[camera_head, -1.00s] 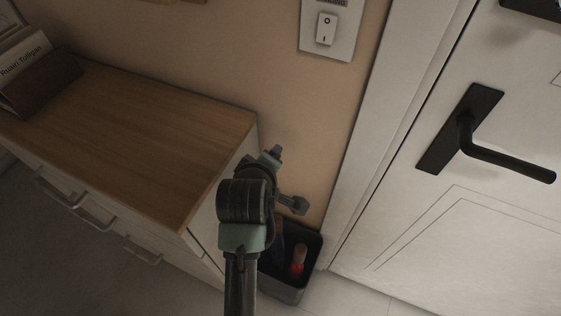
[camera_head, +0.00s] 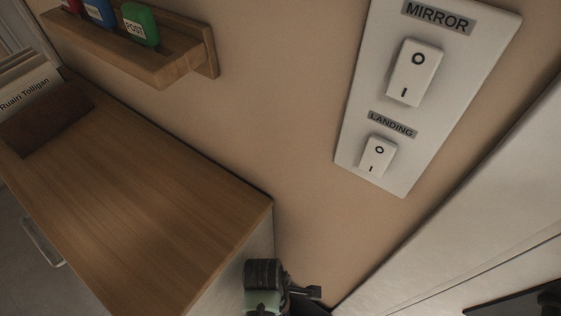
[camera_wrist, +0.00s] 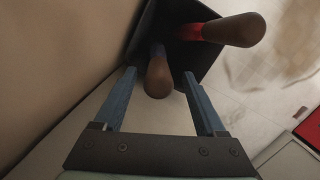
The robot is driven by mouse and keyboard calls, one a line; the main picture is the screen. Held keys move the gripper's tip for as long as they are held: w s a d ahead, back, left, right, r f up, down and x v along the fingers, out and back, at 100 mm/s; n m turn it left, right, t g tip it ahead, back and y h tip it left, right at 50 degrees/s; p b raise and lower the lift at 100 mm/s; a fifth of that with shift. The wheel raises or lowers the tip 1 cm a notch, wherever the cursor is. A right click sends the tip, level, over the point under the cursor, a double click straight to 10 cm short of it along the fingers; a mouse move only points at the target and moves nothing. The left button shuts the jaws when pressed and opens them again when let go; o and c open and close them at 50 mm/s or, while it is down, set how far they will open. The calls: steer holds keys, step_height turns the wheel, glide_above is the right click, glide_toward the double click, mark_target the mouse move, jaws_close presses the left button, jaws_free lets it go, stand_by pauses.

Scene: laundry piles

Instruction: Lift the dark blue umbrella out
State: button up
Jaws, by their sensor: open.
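In the wrist view, a brown rounded handle with a dark blue collar (camera_wrist: 158,76) rises toward me from a dark bin (camera_wrist: 152,32); it looks like the dark blue umbrella's handle. My gripper (camera_wrist: 158,75) is open, one finger on each side of this handle in the picture. I cannot tell how deep the handle lies between the fingers, and I see no clear contact. A second brown handle with a red collar (camera_wrist: 234,30) leans to the upper right, outside the fingers. The lower parts of both are hidden in the bin. The head view cuts off the bin area.
A wooden-topped cabinet (camera_head: 150,215) stands left, with a name-labelled holder (camera_head: 40,115) on it. A wall shelf (camera_head: 165,65) holds coloured tags. A switch plate (camera_head: 420,110) is on the wall. A red-edged object (camera_wrist: 308,118) lies at the wrist view's right edge.

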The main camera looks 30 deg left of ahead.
steer(key=shift+w+d+f+b, duration=0.15)
steer(key=shift+f+b, duration=0.1)
steer(key=shift+f, duration=0.8)
steer(key=shift+w+d+f+b, duration=0.1)
steer(key=shift+d+f+b, duration=0.1)
steer(key=shift+f, duration=0.8)
steer(key=shift+a, duration=0.1)
jaws_close()
steer(key=shift+r, duration=0.1)
step_height(320, 180, up, 23)
steer(key=p, duration=2.4)
